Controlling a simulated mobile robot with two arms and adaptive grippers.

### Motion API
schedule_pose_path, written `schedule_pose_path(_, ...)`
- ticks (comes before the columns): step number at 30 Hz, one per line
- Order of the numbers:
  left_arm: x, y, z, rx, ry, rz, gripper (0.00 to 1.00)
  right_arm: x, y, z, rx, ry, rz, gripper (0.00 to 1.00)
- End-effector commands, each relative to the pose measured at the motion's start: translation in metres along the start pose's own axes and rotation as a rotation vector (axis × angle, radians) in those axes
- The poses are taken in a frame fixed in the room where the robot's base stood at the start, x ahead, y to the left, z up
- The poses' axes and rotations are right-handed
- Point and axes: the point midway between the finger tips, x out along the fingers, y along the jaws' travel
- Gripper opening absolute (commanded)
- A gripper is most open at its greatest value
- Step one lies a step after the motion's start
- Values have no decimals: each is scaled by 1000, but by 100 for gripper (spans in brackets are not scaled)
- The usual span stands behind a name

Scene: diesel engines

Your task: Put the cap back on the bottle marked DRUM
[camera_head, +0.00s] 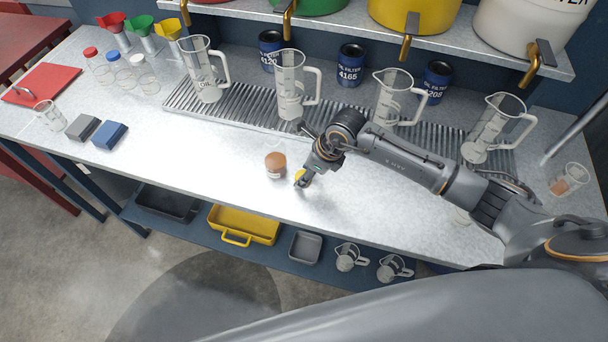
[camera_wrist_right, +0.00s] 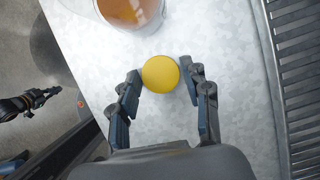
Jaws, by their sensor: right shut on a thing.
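A round yellow cap (camera_wrist_right: 161,74) sits between the two fingertips of my right gripper (camera_wrist_right: 160,82), which is shut on it. In the head view the right gripper (camera_head: 303,180) is low over the worktop, and the yellow cap (camera_head: 299,174) shows partly behind the fingers. An open jar with amber-brown liquid (camera_head: 275,165) stands upright just left of the gripper; it also shows at the top of the wrist view (camera_wrist_right: 130,10). I cannot read a DRUM mark on it. My left gripper (camera_wrist_right: 40,98) appears small at the wrist view's left edge; its jaw state is unclear.
Clear measuring jugs (camera_head: 291,88) stand on a ribbed drain grate (camera_head: 245,107) behind. Small capped bottles (camera_head: 115,63), funnels and grey and blue blocks (camera_head: 109,135) are at left. A beaker with amber liquid (camera_head: 568,179) is at right. The worktop left of the jar is clear.

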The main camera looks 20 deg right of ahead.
Motion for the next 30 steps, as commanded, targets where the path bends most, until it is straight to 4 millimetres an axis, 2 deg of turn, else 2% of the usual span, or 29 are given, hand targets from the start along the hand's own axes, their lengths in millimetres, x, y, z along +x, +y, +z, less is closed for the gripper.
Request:
schedule_pose_path(8, 2, 0, 1, 0, -1, 0, 0, -8, 0, 4, -1, -2, -1, 38)
schedule_pose_path(13, 8, 0, 2, 0, -1, 0, 0, -30, 0, 13, -4, -3, -3, 38)
schedule_pose_path(17, 16, 0, 3, 0, -2, 0, 0, -52, 15, 8, -6, -2, -3, 38)
schedule_pose_path(22, 30, 0, 4, 0, -2, 0, 0, -96, 41, 4, -7, -3, -4, 38)
schedule_pose_path(30, 49, 1, 6, 0, -3, 0, 0, -131, 86, -19, -4, -1, -2, 38)
